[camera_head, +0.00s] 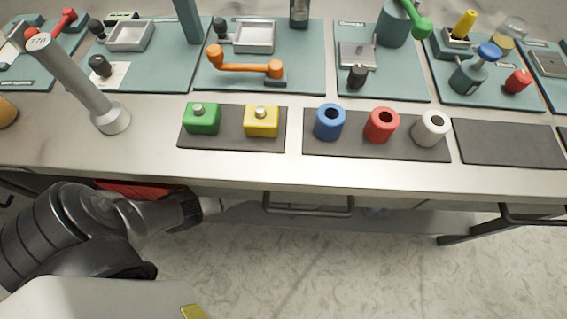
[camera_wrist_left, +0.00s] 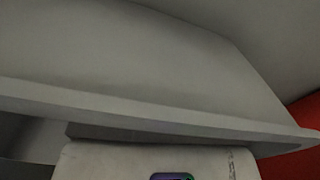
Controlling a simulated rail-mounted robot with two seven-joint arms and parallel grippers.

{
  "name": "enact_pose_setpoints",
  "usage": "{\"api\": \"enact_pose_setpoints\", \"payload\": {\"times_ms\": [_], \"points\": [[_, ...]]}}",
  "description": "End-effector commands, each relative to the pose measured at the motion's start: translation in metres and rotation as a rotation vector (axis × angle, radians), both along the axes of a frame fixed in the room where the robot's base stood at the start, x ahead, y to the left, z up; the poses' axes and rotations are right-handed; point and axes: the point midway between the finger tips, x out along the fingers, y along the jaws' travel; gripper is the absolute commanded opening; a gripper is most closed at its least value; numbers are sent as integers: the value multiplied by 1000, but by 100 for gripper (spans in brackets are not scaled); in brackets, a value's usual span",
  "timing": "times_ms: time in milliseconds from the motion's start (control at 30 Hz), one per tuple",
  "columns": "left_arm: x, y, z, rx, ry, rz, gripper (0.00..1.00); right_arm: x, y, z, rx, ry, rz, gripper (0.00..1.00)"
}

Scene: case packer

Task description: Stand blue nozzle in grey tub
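The blue nozzle is most likely the blue cylinder (camera_head: 330,121) with a dark hole in its top. It stands upright on a dark mat, left of a red one (camera_head: 381,125) and a white one (camera_head: 431,128). I cannot surely pick out the grey tub. My left arm comes in at the lower left, and its gripper end (camera_head: 208,207) is below the bench's front edge, away from the blue cylinder. Its fingers do not show clearly. The left wrist view is filled by a close grey panel (camera_wrist_left: 130,60). My right gripper is not in view.
A green block (camera_head: 203,119) and a yellow block (camera_head: 262,122) sit on another mat. An empty dark mat (camera_head: 508,143) lies at the right. A grey post (camera_head: 75,80) stands at the left. Teal boards with fixtures line the back. A red thing (camera_head: 125,188) is partly behind my arm.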

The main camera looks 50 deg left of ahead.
Motion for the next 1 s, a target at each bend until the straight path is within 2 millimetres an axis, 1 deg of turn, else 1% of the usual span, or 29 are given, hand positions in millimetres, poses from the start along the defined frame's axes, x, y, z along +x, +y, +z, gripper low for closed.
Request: {"api": "enact_pose_setpoints", "payload": {"times_ms": [33, 200, 533, 767, 1000], "points": [[0, 0, 0, 0, 0, 0, 39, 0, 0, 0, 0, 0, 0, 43], [0, 0, 0, 0, 0, 0, 54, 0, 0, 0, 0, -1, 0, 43], [0, 0, 2, 0, -1, -1, 54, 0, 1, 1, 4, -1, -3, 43], [0, -1, 21, -1, -1, -1, 54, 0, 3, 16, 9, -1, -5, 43], [1, -1, 54, 0, -2, 0, 54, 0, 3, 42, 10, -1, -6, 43]]}}
